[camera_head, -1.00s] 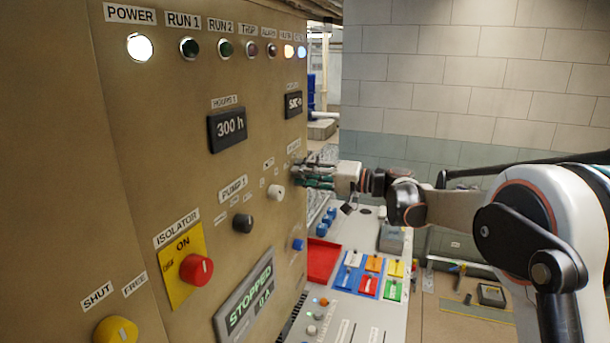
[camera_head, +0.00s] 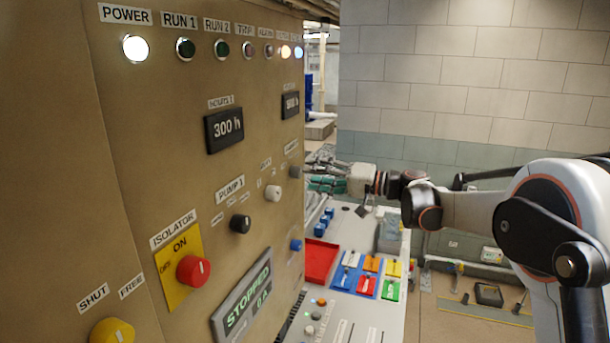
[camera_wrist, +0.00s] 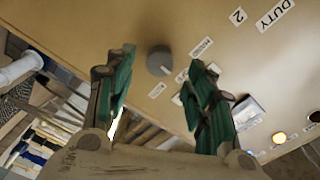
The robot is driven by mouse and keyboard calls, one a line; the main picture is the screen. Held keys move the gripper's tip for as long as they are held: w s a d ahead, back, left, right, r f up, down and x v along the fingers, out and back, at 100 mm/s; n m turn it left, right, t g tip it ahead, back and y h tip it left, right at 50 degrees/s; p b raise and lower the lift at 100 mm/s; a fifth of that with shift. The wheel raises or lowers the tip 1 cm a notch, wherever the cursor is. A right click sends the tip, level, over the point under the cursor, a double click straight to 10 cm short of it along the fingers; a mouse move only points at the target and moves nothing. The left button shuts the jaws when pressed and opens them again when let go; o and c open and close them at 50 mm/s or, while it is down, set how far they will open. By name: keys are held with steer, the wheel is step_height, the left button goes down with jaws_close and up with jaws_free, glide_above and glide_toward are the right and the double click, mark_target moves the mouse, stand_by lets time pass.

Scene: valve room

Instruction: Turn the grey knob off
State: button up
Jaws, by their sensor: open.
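The grey knob (camera_wrist: 160,61) is on the tan panel face, and the wrist view shows it just beyond and between my fingertips. It also shows in the head view (camera_head: 295,171) at the panel's far right edge, below a small label. My gripper (camera_head: 312,168) is beside it on the right, with green-padded fingers. In the wrist view my gripper (camera_wrist: 163,60) is open, with a wide gap and nothing between the fingers. The fingers appear apart from the knob; the exact distance is hard to tell. Small labels sit around the knob, too blurred to read surely.
A white knob (camera_head: 273,193), a black knob (camera_head: 240,223) and a red isolator knob (camera_head: 194,270) are nearby on the same panel. A bench (camera_head: 345,310) with a red tray (camera_head: 320,262) and coloured switches lies below my gripper. A tiled wall stands behind.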

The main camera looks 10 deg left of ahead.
steer(key=s+d, duration=0.1)
steer(key=d, duration=0.6)
steer(key=shift+s+d, duration=0.15)
steer(key=shift+d, duration=0.25)
steer(key=s+d+f+m+t+h+b, duration=0.1)
steer(key=s+d+f+h+b, duration=0.5)
steer(key=s+f, duration=0.5)
steer(key=s+d+f+m+t+h+b, duration=0.1)
steer(key=s+d+f+h+b, duration=0.4)
steer(key=s+d+f, duration=0.6)
steer(key=s+d+f+m+t+h+b, duration=0.1)
steer(key=s+d+f+t+h+b, duration=0.1)
steer(key=s+d+f+h+b, duration=0.4)
steer(key=s+d+f+b, duration=0.1)
steer(key=s+f, duration=0.1)
steer(key=s, duration=0.3)
steer(key=s+d+f+b, duration=0.1)
steer(key=s+d+f, duration=0.1)
steer(key=s, duration=0.4)
steer(key=shift+f+m+h, duration=0.3)
steer(key=shift+f, duration=0.35)
steer(key=shift+c, duration=0.4)
